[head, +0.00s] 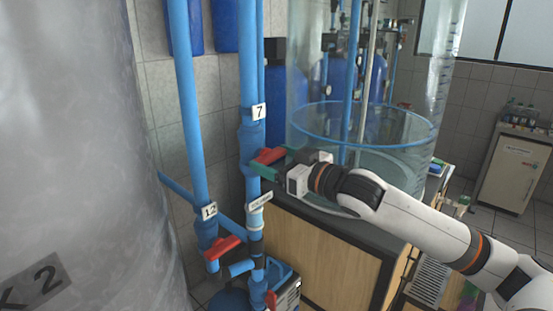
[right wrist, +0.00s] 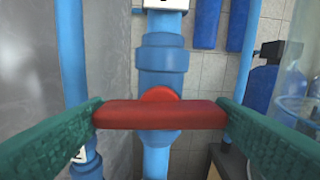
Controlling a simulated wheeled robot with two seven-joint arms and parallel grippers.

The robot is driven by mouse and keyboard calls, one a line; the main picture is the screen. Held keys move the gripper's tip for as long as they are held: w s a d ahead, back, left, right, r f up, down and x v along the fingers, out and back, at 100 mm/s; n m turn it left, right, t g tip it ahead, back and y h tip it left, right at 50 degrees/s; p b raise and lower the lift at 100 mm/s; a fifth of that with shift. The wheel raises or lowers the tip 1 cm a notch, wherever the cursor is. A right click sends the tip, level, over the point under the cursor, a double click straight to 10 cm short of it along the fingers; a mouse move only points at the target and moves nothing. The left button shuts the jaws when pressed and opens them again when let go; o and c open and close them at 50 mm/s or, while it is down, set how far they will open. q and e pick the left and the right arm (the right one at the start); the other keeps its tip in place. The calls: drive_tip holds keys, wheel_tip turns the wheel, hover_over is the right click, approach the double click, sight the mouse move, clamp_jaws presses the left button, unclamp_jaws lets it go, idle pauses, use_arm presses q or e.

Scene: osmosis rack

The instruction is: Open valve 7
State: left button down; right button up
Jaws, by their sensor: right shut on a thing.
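Valve 7 is on the blue vertical pipe (head: 249,50), below the white tag marked 7 (head: 259,112). Its red handle (head: 270,155) sticks out from the pipe at my right gripper (head: 268,167). In the right wrist view the red handle (right wrist: 160,115) lies crosswise over the blue pipe. The green fingers of my right gripper (right wrist: 160,118) touch its two ends, one on each side, and are shut on it. The blue valve body (right wrist: 162,60) shows behind and above the handle. My left gripper is not in view.
A large grey tank (head: 70,130) fills the left side. Another pipe with a tag marked 12 (head: 209,211) and a red handle (head: 222,247) stands at lower left. A clear cylindrical tank (head: 420,150) stands behind my right arm, by a wooden cabinet (head: 325,255).

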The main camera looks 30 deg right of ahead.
drive_tip(key=n+p, duration=0.1)
drive_tip(key=n, duration=0.2)
drive_tip(key=shift+r+n, duration=0.15)
drive_tip(key=shift+n, duration=0.25)
drive_tip(key=n+p, duration=0.2)
drive_tip(key=n, duration=0.2)
drive_tip(key=shift+n, duration=0.3)
drive_tip(key=n+p, duration=0.1)
drive_tip(key=n, duration=0.3)
drive_tip(key=shift+p, duration=0.35)
drive_tip(key=shift+n+p, duration=0.65)
drive_tip(key=shift+n, duration=1.75)
drive_tip(key=o, duration=1)
